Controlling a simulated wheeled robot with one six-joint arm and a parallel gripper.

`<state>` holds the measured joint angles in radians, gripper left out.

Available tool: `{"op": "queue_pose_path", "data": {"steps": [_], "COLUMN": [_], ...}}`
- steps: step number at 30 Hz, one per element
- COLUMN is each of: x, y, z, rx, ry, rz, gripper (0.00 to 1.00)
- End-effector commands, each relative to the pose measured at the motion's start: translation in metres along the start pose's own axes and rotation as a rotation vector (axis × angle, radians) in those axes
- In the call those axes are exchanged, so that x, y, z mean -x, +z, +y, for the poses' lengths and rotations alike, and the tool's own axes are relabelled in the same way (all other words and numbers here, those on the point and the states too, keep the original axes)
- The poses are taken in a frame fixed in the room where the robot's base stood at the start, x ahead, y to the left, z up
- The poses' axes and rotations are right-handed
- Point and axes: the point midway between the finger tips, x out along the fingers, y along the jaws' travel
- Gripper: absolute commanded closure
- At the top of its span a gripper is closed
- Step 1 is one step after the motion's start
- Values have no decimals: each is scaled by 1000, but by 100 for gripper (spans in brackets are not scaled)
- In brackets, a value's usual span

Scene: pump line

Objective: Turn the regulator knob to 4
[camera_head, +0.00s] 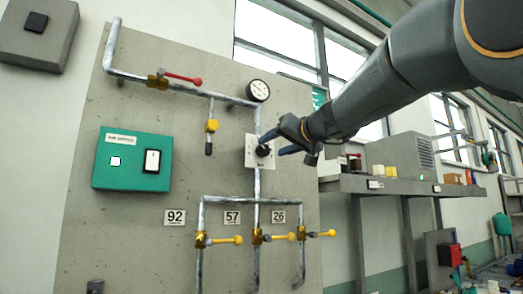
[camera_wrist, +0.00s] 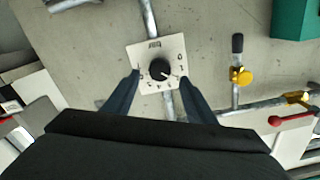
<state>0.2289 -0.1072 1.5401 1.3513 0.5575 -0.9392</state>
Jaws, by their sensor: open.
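The regulator knob (camera_wrist: 160,69) is a round black knob on a pale square plate (camera_wrist: 148,51) with printed marks. The marks are too small to read surely. A light pointer line on the knob points to the lower right in the wrist view. In the head view the knob (camera_head: 263,150) sits on its plate on the grey panel, partly hidden by my gripper. My gripper (camera_wrist: 158,88) is open, with one dark finger on each side of the knob; I cannot tell whether they touch it. It also shows in the head view (camera_head: 276,149), reaching in from the right.
A pressure gauge (camera_head: 258,90) sits above the knob. Several yellow-handled valves are below. A shelf (camera_head: 400,185) stands at the right.

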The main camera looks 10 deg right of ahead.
Motion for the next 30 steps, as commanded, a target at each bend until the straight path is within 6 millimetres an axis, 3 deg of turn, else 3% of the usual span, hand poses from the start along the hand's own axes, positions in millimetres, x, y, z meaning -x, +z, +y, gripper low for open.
{"op": "queue_pose_path", "data": {"steps": [9,20,22,28,30], "x": [-42,-49,-48,-48,-48], "y": [0,1,1,1,1], "z": [0,0,0,1,1], "rx": [-2,0,-1,-1,-1], "ry": [0,1,1,1,1], "rz": [-1,-1,-1,-1,-1], "gripper": [49,49,56,90,90]}}
